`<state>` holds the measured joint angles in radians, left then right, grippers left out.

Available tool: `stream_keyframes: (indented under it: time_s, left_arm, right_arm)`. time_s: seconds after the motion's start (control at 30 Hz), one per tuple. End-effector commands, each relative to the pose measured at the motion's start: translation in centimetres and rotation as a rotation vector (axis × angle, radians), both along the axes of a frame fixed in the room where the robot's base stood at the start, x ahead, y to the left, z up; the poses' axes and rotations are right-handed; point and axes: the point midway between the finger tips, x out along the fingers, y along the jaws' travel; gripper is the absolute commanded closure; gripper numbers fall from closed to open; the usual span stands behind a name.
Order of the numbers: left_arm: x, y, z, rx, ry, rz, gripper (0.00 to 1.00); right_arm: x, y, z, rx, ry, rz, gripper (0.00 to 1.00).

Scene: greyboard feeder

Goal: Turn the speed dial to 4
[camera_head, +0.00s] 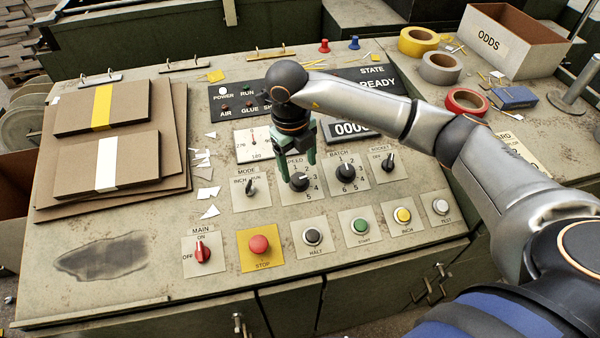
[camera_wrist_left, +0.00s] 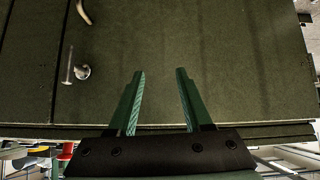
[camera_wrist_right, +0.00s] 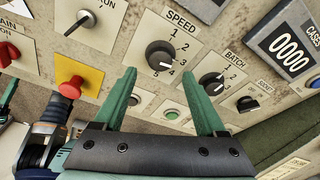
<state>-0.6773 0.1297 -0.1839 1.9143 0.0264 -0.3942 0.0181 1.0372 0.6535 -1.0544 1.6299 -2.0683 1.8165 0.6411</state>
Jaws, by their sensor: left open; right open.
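The speed dial (camera_head: 299,181) is a round black knob on a pale plate in the middle of the console. In the right wrist view the dial (camera_wrist_right: 160,55) shows numbers around its right side. My left gripper (camera_wrist_left: 160,72) is open and empty before a dark green cabinet front, outside the head view.
The batch dial (camera_head: 346,173) is close right of the speed dial, the mode switch (camera_head: 251,188) left. Below are the red stop button (camera_head: 259,244), the halt button (camera_head: 312,236) and the start button (camera_head: 360,226). Stacked boards (camera_head: 105,160) lie at the left.

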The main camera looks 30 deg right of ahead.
Motion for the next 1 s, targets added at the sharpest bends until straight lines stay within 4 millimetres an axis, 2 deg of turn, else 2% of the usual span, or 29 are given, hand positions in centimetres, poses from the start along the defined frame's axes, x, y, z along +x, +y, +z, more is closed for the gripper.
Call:
stream_keyframes:
  time_s: [0.1, 0.3, 0.63, 1.0]
  left_arm:
    - [0.0, 0.0, 0.1, 0.001, 0.001, -0.001, 0.5]
    - [-0.1, 0.1, 0.2, 0.002, 0.002, -0.001, 0.5]
    - [-0.1, 0.1, 0.2, 0.002, 0.002, -0.001, 0.5]
    - [-0.1, 0.1, 0.2, 0.002, 0.003, -0.002, 0.5]
  right_arm:
    - [0.0, -0.2, -2.1, -0.001, 0.003, 0.0, 0.27]
    - [0.1, -0.3, -4.0, 0.002, 0.0, 0.0, 0.27]
    - [0.1, -0.4, -4.4, 0.001, -0.001, 0.001, 0.27]
    - [0.1, -0.4, -4.3, 0.002, -0.001, 0.001, 0.67]
